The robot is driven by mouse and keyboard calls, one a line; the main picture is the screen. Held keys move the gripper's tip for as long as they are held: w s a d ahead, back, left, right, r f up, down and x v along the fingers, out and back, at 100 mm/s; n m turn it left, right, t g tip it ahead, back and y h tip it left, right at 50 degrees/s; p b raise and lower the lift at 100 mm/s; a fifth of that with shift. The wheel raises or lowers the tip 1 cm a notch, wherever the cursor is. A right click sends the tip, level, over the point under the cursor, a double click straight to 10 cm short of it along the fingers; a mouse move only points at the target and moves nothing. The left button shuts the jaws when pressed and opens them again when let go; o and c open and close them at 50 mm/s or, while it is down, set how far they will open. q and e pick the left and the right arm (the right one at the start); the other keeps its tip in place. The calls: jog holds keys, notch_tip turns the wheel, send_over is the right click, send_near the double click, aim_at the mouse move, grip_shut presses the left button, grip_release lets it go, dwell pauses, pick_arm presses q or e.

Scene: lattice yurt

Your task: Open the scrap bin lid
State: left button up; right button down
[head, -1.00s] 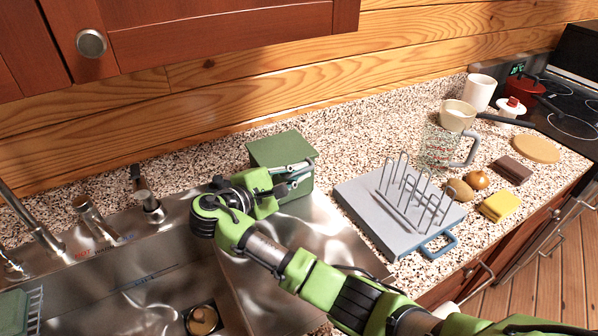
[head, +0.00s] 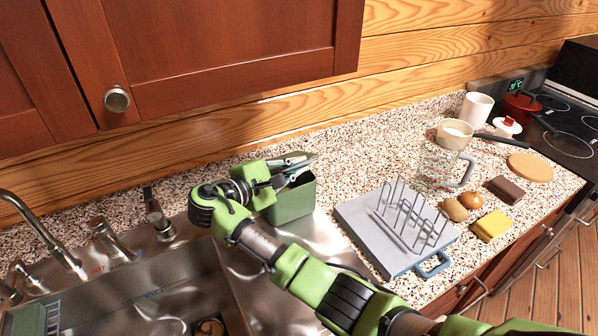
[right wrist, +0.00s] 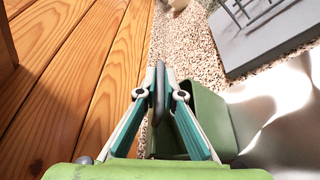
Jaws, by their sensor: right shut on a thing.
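The green scrap bin (head: 292,204) stands on the counter at the right end of the sink. Its lid (head: 312,156) is tilted up at the back, seen nearly edge-on and mostly hidden by my right gripper (head: 296,168). That gripper is at the top of the bin. In the right wrist view, the right gripper (right wrist: 160,90) is shut on a thin dark upright edge of the lid (right wrist: 159,110). The bin (right wrist: 208,112) shows just to the right, below the fingers. My left gripper is not in view.
A grey board with a wire rack (head: 375,235) lies right of the bin. A glass measuring jug (head: 436,165), a yellow sponge (head: 491,226) and a pan (head: 455,133) are farther right. The sink (head: 170,300) is front left. Wooden cabinets (head: 220,50) hang above.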

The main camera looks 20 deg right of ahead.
jog(key=shift+w+a+r, duration=0.1)
jog(key=shift+w+r, duration=0.5)
jog(key=shift+r, duration=0.35)
jog(key=c, duration=2.2)
grip_release()
jog(key=shift+f, duration=0.1)
jog(key=shift+o, duration=0.2)
notch_tip(320, 180, up, 10)
